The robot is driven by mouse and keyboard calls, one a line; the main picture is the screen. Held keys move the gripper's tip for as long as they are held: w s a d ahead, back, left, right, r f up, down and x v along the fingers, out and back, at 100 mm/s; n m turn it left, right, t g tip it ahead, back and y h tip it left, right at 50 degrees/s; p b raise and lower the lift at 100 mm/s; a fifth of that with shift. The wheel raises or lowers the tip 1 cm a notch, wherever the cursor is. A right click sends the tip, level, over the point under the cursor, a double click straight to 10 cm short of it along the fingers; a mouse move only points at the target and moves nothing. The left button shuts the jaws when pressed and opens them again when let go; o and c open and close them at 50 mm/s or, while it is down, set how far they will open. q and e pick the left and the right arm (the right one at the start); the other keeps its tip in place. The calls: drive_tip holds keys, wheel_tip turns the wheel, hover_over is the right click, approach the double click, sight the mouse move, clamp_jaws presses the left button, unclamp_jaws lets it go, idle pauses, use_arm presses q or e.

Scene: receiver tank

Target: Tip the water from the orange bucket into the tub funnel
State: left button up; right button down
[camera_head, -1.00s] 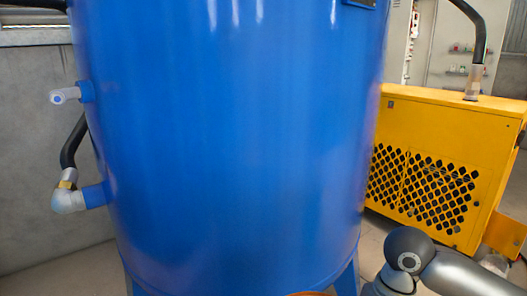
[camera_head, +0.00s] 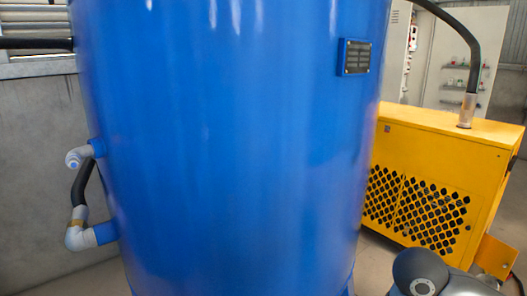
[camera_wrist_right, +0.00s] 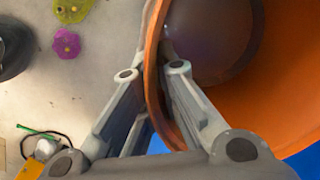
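The orange bucket (camera_wrist_right: 285,85) fills the right side of the right wrist view. Its wall passes between the two fingers of my right gripper (camera_wrist_right: 153,50), which are closed on it near the rim. A darker round area shows inside the bucket; I cannot tell whether it is water or the bottom. In the head view, only a dark joint of my right arm shows at the lower right; the gripper and bucket are out of that picture. I cannot make out the tub funnel in either view. My left gripper is not in view.
A large blue tank (camera_head: 225,150) with a nameplate (camera_head: 355,57) fills the head view's middle. Pipe fittings (camera_head: 80,236) stick out at its left. A yellow machine (camera_head: 440,180) stands to the right. Pink (camera_wrist_right: 66,43) and yellow-green (camera_wrist_right: 72,10) pieces show in the wrist view.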

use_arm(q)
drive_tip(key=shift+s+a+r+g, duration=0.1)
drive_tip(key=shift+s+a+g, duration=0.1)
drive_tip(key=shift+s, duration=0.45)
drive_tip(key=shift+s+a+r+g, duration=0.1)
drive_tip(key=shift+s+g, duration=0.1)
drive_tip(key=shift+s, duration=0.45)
